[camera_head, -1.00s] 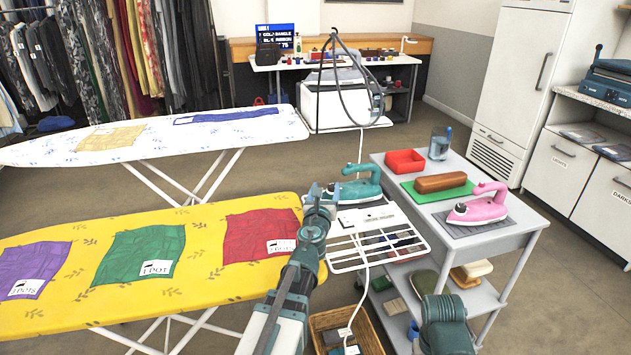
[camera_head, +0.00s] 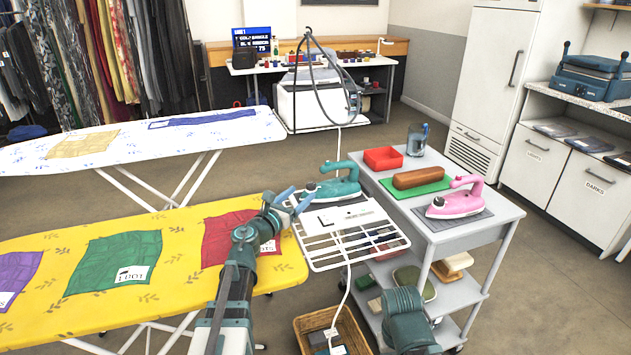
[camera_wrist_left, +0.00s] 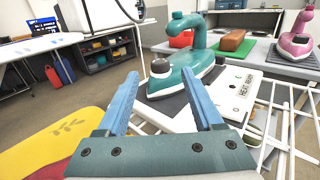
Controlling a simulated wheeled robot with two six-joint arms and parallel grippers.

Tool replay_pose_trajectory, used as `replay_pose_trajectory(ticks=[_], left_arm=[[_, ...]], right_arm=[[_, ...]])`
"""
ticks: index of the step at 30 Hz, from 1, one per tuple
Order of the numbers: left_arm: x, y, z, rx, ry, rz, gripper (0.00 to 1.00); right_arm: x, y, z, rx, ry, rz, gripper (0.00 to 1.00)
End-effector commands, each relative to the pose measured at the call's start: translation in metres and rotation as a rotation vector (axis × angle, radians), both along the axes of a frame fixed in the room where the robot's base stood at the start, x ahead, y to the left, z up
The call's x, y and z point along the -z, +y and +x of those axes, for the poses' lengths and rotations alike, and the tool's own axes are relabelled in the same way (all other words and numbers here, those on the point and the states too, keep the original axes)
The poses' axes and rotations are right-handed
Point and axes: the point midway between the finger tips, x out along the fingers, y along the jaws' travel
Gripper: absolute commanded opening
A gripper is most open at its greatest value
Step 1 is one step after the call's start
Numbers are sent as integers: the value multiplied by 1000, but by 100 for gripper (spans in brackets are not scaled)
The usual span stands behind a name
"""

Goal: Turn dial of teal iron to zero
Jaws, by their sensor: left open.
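The teal iron (camera_head: 335,184) stands on a dark pad on the white wire rack at the end of the yellow ironing board. A white label plate lies in front of it. In the left wrist view the teal iron (camera_wrist_left: 190,72) is ahead, with a white-and-dark round dial (camera_wrist_left: 160,68) on its near end. My left gripper (camera_head: 290,199) is open and empty, just left of the iron and apart from it. In the left wrist view its two blue fingers (camera_wrist_left: 165,100) are spread, pointing toward the iron. My right gripper is out of view.
The yellow board (camera_head: 60,247) is at left. A cord hangs into a wicker basket (camera_head: 340,325).

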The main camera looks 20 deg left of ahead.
Motion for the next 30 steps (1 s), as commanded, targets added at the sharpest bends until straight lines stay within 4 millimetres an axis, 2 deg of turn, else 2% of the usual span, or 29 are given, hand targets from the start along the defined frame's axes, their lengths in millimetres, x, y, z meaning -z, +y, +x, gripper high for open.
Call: replay_pose_trajectory(ticks=[1, 3, 12, 19, 29, 30], left_arm=[[0, -2, 16, 2, 0, 0, 68], [0, -7, 31, 2, 0, 0, 68], [0, -20, 79, 1, 0, 0, 68], [0, -25, 95, -1, 0, 0, 68], [0, -26, 96, -1, 0, 0, 68], [0, -26, 96, -1, 0, 0, 64]], right_arm=[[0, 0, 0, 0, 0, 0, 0], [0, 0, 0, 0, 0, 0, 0], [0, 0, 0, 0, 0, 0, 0], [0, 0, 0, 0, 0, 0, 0], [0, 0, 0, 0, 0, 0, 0], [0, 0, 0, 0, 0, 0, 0]])
